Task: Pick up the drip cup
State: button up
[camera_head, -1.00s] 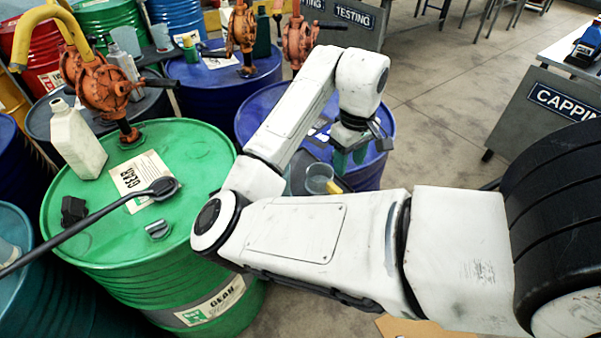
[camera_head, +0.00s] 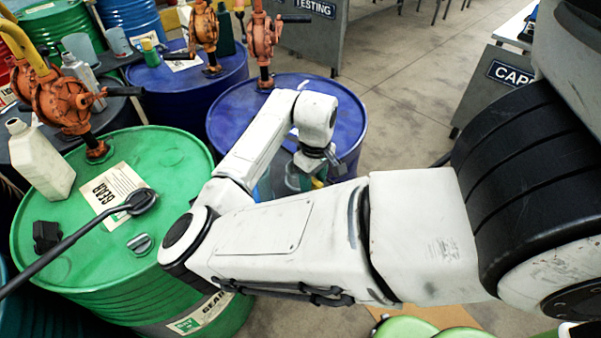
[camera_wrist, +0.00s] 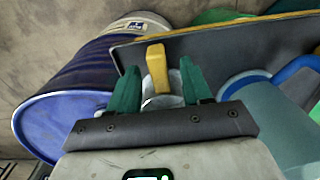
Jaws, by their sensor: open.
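The drip cup is a small pale cup with a yellow handle (camera_wrist: 156,66). In the wrist view its grey-white body (camera_wrist: 161,101) shows between the two green fingers of my gripper (camera_wrist: 156,84). The fingers are open, one on each side of the cup. I cannot tell whether they touch it. In the head view the yellow handle (camera_head: 318,183) peeks out under my wrist, and my arm hides most of the cup and gripper.
A blue drum (camera_head: 235,112) stands behind my arm. A green drum (camera_head: 180,165) carries a white jug (camera_head: 38,160), a label sheet and a black-handled tool. In the wrist view a teal container (camera_wrist: 262,125) with a blue rim is close right of my gripper.

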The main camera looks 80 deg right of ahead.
jog(key=shift+f, duration=0.5)
grip_shut()
